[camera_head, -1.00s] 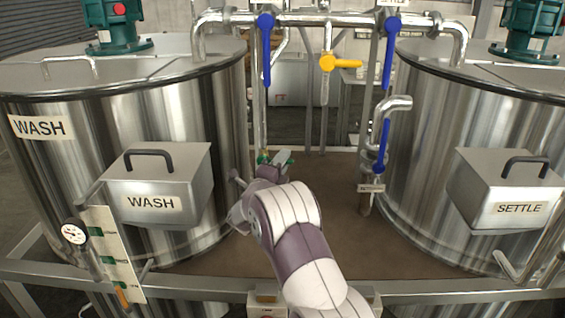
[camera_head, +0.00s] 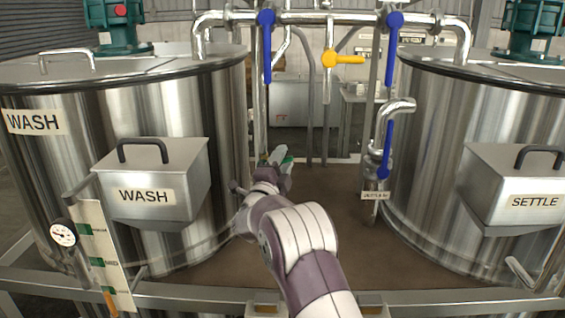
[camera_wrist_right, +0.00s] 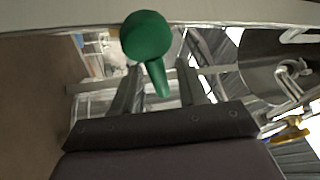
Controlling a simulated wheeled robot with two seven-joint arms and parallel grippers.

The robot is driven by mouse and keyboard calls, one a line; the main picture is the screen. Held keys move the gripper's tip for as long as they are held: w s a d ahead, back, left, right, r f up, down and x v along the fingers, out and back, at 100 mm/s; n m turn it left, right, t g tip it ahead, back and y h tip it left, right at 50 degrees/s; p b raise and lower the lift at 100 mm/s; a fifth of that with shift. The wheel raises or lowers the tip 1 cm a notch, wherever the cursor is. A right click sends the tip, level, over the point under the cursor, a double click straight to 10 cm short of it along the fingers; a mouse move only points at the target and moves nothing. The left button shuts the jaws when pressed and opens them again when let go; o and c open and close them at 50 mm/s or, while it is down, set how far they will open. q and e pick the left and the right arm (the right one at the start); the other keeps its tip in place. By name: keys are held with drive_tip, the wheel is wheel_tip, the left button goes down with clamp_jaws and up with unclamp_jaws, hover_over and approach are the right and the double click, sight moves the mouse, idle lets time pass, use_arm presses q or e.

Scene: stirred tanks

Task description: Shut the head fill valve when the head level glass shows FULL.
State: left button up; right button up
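My right gripper (camera_head: 275,163) is over the brown deck between the two steel tanks. In the right wrist view its two fingers (camera_wrist_right: 160,88) are apart. A green handle (camera_wrist_right: 147,40) with a round knob and a tapering stem shows between them, with gaps on both sides. In the head view a small green part (camera_head: 287,160) shows at the fingertips. No label reading HEAD is legible, so I cannot tell which valve or level glass bears that name. A level strip (camera_head: 105,257) with green marks stands at the left tank, with orange near its bottom. My left gripper is not in view.
The WASH tank (camera_head: 60,165) is left and the SETTLE tank (camera_head: 440,140) right. Overhead pipes carry blue levers (camera_head: 267,50) and a yellow lever (camera_head: 348,60). Another blue lever (camera_head: 386,150) hangs by the right tank. A dial (camera_head: 62,234) sits at lower left. The middle deck is clear.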

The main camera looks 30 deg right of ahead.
drive_tip(key=shift+s+a+f, duration=0.1)
drive_tip(key=shift+a+f, duration=0.05)
drive_tip(key=shift+a, duration=0.05)
drive_tip(key=b+v, duration=0.4)
drive_tip(key=v, duration=0.8)
drive_tip(key=shift+s+a, duration=0.1)
drive_tip(key=shift+a, duration=0.05)
